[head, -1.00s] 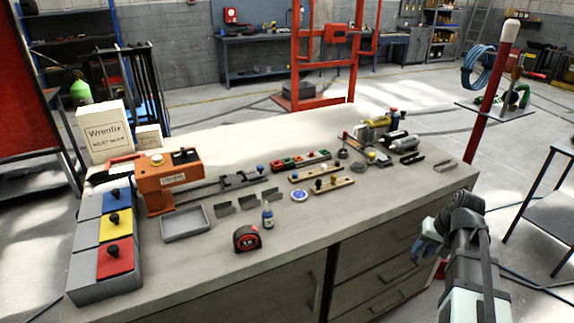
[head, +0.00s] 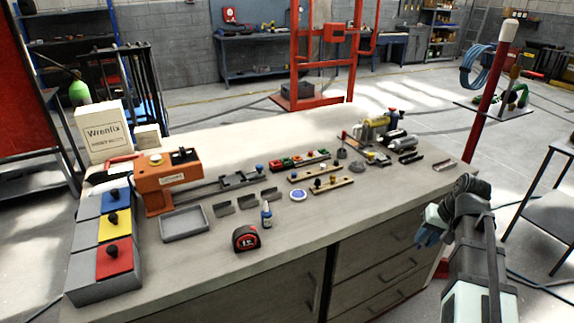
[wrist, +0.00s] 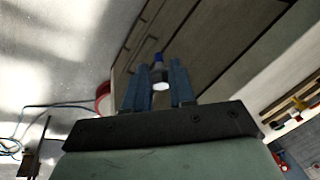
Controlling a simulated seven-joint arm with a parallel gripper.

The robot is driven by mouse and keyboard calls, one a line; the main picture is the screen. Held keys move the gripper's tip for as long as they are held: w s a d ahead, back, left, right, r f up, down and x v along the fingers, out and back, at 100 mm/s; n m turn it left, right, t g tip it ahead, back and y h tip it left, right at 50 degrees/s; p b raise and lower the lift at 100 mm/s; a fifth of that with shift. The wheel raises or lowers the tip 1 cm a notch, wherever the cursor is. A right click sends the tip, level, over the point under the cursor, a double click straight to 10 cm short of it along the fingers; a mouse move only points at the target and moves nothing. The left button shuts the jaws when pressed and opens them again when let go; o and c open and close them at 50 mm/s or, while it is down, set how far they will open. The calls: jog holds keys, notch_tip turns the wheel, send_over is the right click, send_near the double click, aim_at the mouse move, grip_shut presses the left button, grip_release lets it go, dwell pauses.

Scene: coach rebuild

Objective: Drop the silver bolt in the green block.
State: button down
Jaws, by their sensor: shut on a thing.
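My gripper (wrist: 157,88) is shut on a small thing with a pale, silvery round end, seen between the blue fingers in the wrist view. This looks like the silver bolt (wrist: 161,86); a small blue part shows just beyond it. In the head view my gripper (head: 428,234) is off the right front of the workbench, beside its drawers, and the held thing cannot be made out there. A row of small red and green blocks (head: 298,161) sits at the middle of the bench, well to the left of my gripper.
The bench (head: 340,220) also holds an orange machine (head: 166,183), a grey tray (head: 185,222), a tape measure (head: 246,238), a small blue bottle (head: 266,214) and wooden strips with knobs (head: 331,186). Metal parts crowd the back right. The bench's front right is clear.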

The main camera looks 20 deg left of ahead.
jog(key=w+a+r+m+t+h, duration=0.15)
jog(key=w+a+r, duration=0.25)
jog(key=r, duration=0.4)
jog(key=w+a+n, duration=0.1)
jog(key=w+a, duration=0.2)
jog(key=a, duration=0.7)
jog(key=w+a+r+n, duration=0.1)
jog(key=w+a+n, duration=0.1)
jog(key=a, duration=0.9)
jog(key=w+a+r+n, duration=0.1)
jog(key=w+a, duration=0.2)
jog(key=a, duration=0.7)
jog(key=shift+w+a+r+y, duration=0.2)
jog(key=shift+w+y, duration=0.1)
jog(key=shift+y, duration=0.05)
jog(key=w+a+r+n, duration=0.2)
jog(key=w+a+n, duration=0.3)
jog(key=w+a, duration=0.65)
jog(key=shift+t+y, duration=0.25)
jog(key=shift+y, duration=0.25)
jog(key=shift+s+a+f, duration=0.15)
jog(key=shift+a+f, duration=0.1)
jog(key=shift+f, duration=0.5)
jog(key=shift+s+a+f, duration=0.2)
jog(key=shift+a+f, duration=0.05)
jog(key=shift+f, duration=0.5)
jog(key=shift+s+a+f, duration=0.15)
jog(key=shift+a+f, duration=0.1)
jog(key=shift+f, duration=0.5)
jog(key=shift+f, duration=1.3)
